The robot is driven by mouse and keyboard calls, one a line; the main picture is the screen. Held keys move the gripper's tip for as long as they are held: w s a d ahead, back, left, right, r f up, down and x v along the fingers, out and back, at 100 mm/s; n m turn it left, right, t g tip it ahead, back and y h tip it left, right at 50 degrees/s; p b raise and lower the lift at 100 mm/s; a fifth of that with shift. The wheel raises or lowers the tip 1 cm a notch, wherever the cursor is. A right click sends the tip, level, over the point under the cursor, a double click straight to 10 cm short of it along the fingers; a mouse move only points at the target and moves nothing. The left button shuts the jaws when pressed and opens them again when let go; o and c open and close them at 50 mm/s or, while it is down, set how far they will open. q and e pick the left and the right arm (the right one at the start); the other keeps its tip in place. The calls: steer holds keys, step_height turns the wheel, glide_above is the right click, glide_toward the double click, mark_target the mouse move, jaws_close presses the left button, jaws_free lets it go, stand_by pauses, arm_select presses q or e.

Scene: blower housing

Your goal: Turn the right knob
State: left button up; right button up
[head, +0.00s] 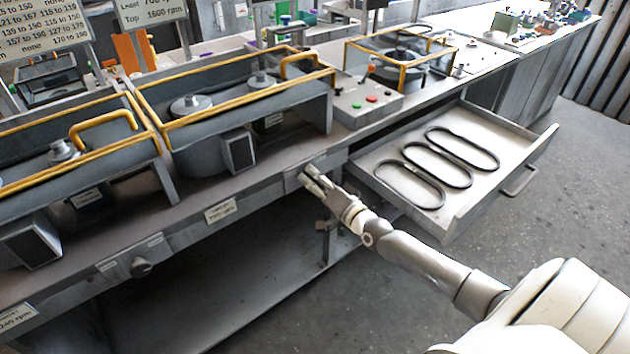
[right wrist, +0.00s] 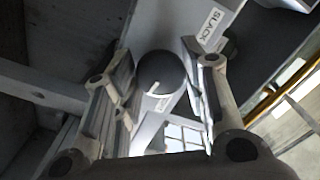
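The right knob (right wrist: 160,76) is dark and round with a short white pointer line. In the right wrist view it sits between the two fingers of my right gripper, nearer the left finger. My right gripper (head: 312,177) is open at the bench's front edge. Its fingers lie either side of the knob; I cannot tell whether either touches it. In the head view the gripper hides this knob. A label reading SLACK (right wrist: 211,27) is beside the knob, and a smaller label (right wrist: 163,102) is on its other side. My left gripper is not in view.
Another dark knob (head: 141,267) is on the bench front at left. An open drawer (head: 480,192) with several black belts juts out right of my gripper. Blower housings with yellow-edged frames (head: 235,101) and a button box (head: 358,106) stand on the bench.

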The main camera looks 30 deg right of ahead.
steer(key=c, duration=0.4)
steer(key=shift+n, duration=0.3)
steer(key=n+p, duration=0.1)
steer(key=n, duration=0.2)
steer(key=shift+n+p, duration=0.4)
steer(key=n+p, duration=0.1)
steer(key=n, duration=0.4)
steer(key=n+p, duration=0.1)
steer(key=n, duration=0.3)
steer(key=shift+n, duration=0.4)
steer(key=n, duration=0.5)
